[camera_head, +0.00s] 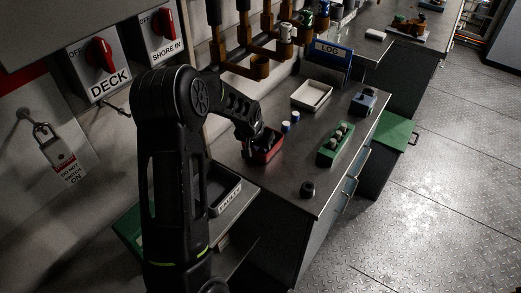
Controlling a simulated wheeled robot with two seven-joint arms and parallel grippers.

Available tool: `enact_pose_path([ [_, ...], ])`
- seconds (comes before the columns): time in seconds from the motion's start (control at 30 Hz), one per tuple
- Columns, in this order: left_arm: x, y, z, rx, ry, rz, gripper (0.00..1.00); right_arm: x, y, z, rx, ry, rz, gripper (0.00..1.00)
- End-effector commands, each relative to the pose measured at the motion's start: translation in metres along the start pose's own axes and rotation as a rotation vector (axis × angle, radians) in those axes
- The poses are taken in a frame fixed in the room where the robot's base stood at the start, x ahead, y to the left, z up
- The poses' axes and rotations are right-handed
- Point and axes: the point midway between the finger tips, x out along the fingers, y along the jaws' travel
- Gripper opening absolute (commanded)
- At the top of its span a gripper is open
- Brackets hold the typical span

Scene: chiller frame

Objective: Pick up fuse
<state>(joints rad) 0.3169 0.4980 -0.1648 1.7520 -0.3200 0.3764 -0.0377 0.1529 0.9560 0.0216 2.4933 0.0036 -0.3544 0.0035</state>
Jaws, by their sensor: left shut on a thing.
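My left gripper (255,151) reaches down at the red bin (273,154) on the dark bench. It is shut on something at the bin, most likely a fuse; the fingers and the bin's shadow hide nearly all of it. Two small blue-and-white cylinders, which look like fuses, stand on the bench just right of the bin: a nearer one (286,127) and a farther one (295,117). They are apart from the gripper. My right gripper is not in view.
A green block (326,153) with several pegs, a dark round knob (307,189) and a white tray (312,95) stand on the bench. A blue LOG holder (331,60) is behind. A FAULT tray (226,197) lies beside my arm. The front right bench top is mostly clear.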

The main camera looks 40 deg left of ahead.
Motion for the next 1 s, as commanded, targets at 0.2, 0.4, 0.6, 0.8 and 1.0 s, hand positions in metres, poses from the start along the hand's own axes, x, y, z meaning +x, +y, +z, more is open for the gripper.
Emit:
enact_pose_path([
  [0.2,-0.006,0.000,-0.003,0.000,0.002,0.000,0.00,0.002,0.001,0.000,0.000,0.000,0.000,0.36],
  [0.4,-0.024,0.000,-0.011,0.000,0.005,0.000,0.00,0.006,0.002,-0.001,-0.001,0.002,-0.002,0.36],
  [0.6,-0.054,0.000,-0.024,0.000,0.006,0.000,0.00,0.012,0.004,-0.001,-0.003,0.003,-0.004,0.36],
  [0.8,-0.064,0.029,-0.021,0.007,0.001,0.003,0.00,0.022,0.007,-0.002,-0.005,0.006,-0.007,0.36],
  [1.0,-0.067,0.086,-0.011,0.009,0.003,0.004,0.00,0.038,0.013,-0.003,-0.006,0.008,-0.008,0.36],
])
